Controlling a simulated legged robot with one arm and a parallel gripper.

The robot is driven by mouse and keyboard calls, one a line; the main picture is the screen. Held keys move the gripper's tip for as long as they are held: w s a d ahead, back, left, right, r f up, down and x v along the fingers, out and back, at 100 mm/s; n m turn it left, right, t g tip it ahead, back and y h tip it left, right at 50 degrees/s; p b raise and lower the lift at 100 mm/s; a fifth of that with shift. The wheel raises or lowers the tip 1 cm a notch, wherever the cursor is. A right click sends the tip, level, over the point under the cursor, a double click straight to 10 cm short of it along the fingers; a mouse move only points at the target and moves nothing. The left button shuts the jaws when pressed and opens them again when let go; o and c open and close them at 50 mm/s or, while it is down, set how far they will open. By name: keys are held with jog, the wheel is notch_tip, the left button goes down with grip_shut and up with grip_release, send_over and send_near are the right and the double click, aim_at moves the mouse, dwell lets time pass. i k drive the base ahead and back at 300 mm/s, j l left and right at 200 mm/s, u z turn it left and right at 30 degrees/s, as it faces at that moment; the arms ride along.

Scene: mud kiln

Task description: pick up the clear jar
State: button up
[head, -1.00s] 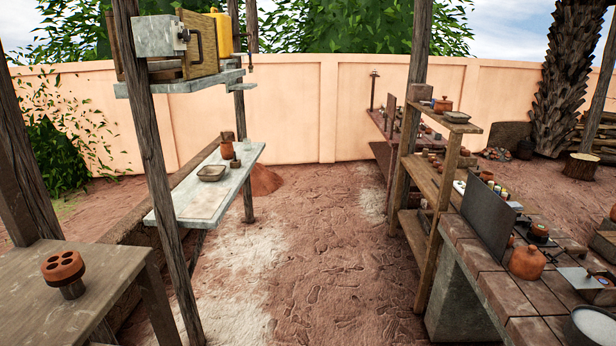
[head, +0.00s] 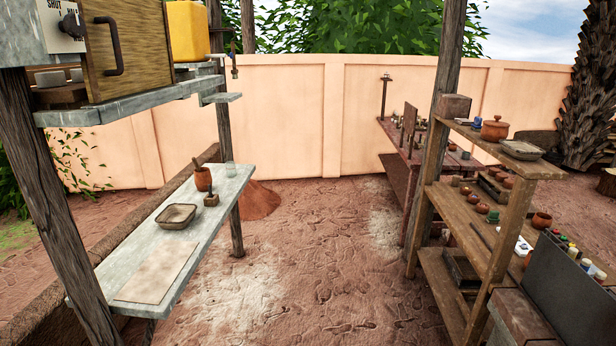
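A small, pale, see-through vessel (head: 231,168), which looks like the clear jar, stands upright near the far end of the grey bench (head: 172,243) on the left. It is small in the head view, so its details are hard to tell. A terracotta pot (head: 203,179) with a tool sticking out and a small dark block-like object (head: 211,199) stand close to it on its left and near side. My gripper does not show in the head view.
A square bowl (head: 177,216) and a pale board (head: 157,272) lie on the bench. A raised shelf with a wooden-doored box (head: 127,50) and yellow container (head: 188,31) hangs above. Wooden shelves (head: 470,215) hold pots on the right. The dirt floor (head: 300,265) between is clear.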

aim_at(230, 166)
jog(key=i, duration=0.9)
jog(key=i+u, duration=0.15)
jog(key=i, duration=0.75)
jog(key=i+u, duration=0.25)
jog(key=i, duration=0.2)
jog(key=i+u, duration=0.3)
jog(key=i, duration=0.2)
jog(key=i+l+u, duration=0.25)
jog(key=i, duration=0.2)
jog(key=i+l+u, duration=0.5)
jog(key=i+u, duration=0.15)
jog(key=i+l+u, duration=0.75)
jog(key=i, duration=0.1)
